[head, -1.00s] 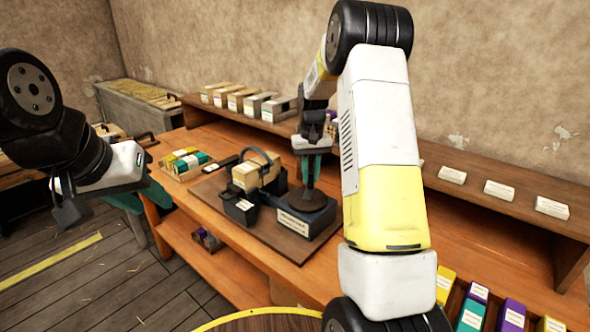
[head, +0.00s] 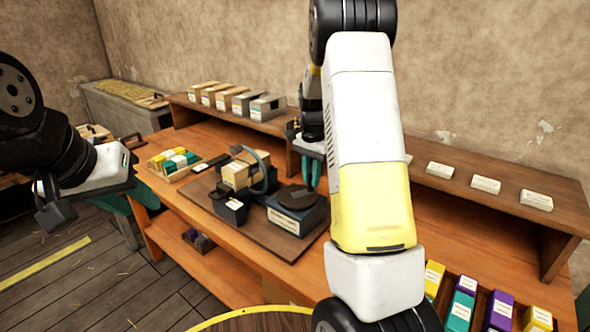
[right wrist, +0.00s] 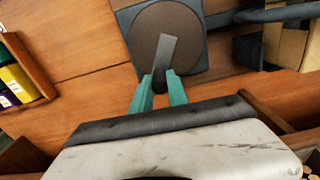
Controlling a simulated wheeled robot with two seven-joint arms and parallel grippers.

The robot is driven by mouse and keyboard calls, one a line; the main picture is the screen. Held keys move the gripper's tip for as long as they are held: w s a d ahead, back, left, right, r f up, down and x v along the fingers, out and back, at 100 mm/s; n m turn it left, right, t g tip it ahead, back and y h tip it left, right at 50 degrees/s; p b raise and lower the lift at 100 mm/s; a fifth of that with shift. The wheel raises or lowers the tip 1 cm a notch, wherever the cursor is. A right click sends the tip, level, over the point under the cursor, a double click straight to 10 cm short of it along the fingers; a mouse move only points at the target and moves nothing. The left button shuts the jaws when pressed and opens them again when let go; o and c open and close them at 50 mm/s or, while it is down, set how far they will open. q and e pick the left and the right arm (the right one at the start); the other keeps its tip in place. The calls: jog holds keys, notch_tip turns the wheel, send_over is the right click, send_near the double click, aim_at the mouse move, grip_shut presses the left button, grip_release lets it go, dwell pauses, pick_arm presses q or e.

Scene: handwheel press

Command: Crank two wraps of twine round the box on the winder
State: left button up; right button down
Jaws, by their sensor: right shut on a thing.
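The winder (head: 292,222) stands on a brown board, a dark blue block with a round dark disk (head: 297,197) on top. A cream box (head: 236,175) sits beside it, with a curved grey-blue arm (head: 267,163) on its right side. Twine is too small to make out. My right gripper (head: 312,172) is at the disk's rim; in the right wrist view its teal fingers (right wrist: 160,92) are shut on the crank handle (right wrist: 172,80), at the end of a grey crank bar (right wrist: 166,55). My left gripper (head: 143,195) hangs left of the bench, away from the winder; its fingers are unclear.
A small black bin (head: 232,208) stands in front of the box. A tray of coloured boxes (head: 173,163) lies on the bench's left. Several boxes line the rear shelf (head: 240,117). Coloured boxes (head: 462,305) stand lower right. My right arm hides part of the bench.

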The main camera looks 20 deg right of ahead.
jog(key=m, duration=0.2)
jog(key=s+m, duration=0.1)
jog(key=m, duration=0.1)
jog(key=shift+s, duration=0.3)
jog(key=shift+s+a+m, duration=0.15)
jog(key=shift+s+m, duration=0.25)
jog(key=shift+m, duration=0.6)
jog(key=c, duration=1.3)
grip_release()
notch_tip(320, 180, up, 8)
jog(key=shift+s, duration=0.1)
